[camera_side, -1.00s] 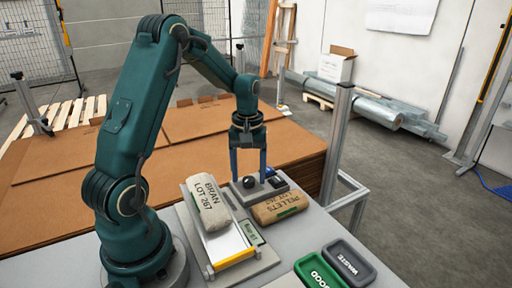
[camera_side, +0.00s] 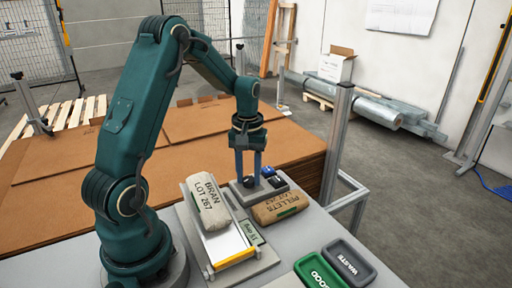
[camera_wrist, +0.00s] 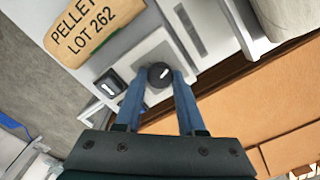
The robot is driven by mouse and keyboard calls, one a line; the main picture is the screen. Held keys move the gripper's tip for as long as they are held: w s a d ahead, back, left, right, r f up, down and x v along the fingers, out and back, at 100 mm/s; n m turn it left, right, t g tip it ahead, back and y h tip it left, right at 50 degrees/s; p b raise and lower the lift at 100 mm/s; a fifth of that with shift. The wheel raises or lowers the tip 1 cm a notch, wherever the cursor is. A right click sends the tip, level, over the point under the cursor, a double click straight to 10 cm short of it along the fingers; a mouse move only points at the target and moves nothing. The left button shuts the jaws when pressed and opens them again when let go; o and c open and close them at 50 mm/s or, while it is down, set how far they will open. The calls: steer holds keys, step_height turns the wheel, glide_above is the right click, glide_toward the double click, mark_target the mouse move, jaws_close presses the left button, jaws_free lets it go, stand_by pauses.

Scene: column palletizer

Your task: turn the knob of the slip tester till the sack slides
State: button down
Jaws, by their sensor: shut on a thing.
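The slip tester has a pale plate (camera_side: 222,243) with a yellow front edge, and the white BRAN sack (camera_side: 208,200) lies on its upper part. The tester's round black knob (camera_wrist: 159,76) has a white mark and sits on a grey control box (camera_side: 236,190) behind the plate. My gripper (camera_wrist: 160,78) points down and is shut on the knob, with one blue finger on each side. In the side view the fingers mostly hide the knob. A dark square switch (camera_wrist: 109,84) with a white mark is beside it, apart from the fingers.
A brown PELLETS sack (camera_side: 279,207) lies right beside the control box. A green GOOD tray (camera_side: 318,272) and a grey WASTE tray (camera_side: 348,262) stand at the front right. Stacked brown cardboard (camera_side: 80,185) lies behind, and a metal post (camera_side: 335,145) stands to the right.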

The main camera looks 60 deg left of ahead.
mark_target(249, 179)
steer(key=m, duration=1)
steer(key=shift+m, duration=0.3)
stand_by(0.4)
steer(key=c, duration=0.5)
jaws_free()
steer(key=shift+r, duration=2.6)
